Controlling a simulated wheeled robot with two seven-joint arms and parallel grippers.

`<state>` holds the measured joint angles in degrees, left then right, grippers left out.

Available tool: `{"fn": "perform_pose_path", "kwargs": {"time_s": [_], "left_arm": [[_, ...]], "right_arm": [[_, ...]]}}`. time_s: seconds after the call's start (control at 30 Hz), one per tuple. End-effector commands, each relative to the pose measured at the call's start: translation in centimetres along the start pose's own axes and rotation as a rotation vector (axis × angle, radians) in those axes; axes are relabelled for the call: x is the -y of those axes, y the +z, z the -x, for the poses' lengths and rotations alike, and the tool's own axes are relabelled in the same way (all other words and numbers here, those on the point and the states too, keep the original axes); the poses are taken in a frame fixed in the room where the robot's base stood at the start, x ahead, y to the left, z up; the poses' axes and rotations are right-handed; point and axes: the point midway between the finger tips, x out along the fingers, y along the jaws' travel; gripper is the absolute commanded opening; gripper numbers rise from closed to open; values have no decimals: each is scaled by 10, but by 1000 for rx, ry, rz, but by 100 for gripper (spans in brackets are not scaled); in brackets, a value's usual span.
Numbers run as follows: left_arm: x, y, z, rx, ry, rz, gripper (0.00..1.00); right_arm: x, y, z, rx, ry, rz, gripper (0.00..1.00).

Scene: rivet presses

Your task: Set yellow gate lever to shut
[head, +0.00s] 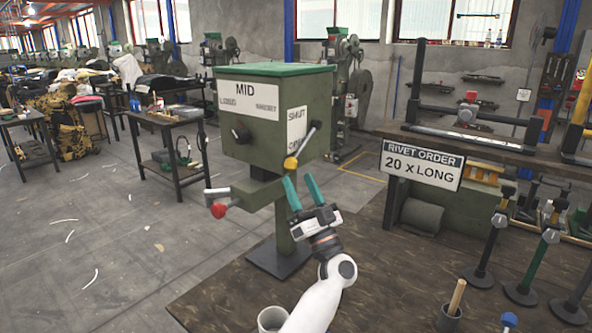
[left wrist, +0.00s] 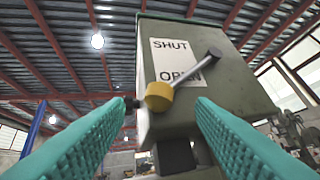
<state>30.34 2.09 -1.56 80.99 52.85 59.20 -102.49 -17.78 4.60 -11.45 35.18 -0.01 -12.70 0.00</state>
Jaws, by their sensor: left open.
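The yellow gate lever (head: 291,162) is on the side of the green press box (head: 262,150). Its grey rod slants up to the right from the yellow knob to a dark end. In the left wrist view, the yellow knob (left wrist: 159,96) is low beside the OPEN word, and the rod crosses the SHUT/OPEN label (left wrist: 177,62), partly covering OPEN. My left gripper (head: 301,179) is open and empty, its teal fingers just below the knob in the head view. In the left wrist view, the knob appears between the fingertips, with no clear contact. My right gripper is not in view.
The box front bears a MID sign (head: 246,94) and a dark knob (head: 240,131). A red-ended handle (head: 218,210) juts out lower left. A RIVET ORDER sign (head: 422,164) reading 20 x LONG and a bench (head: 470,146) stand to the right. Open floor lies left.

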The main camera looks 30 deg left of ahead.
Motion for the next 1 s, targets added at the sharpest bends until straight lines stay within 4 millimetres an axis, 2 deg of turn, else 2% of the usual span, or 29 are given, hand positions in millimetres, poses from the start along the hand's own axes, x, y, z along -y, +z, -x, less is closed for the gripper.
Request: {"fn": "perform_pose_path", "kwargs": {"time_s": [0.03,0.2,0.57,0.9,1.0], "left_arm": [[-1,2,-11,1,2,0,50],[0,0,-27,0,1,-1,50],[0,0,-32,0,0,0,50],[0,0,-32,-1,0,1,0],[0,0,-32,-1,-1,1,0]], "right_arm": [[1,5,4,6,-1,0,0],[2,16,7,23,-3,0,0],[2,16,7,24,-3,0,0],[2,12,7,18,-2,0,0],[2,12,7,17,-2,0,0]]}}
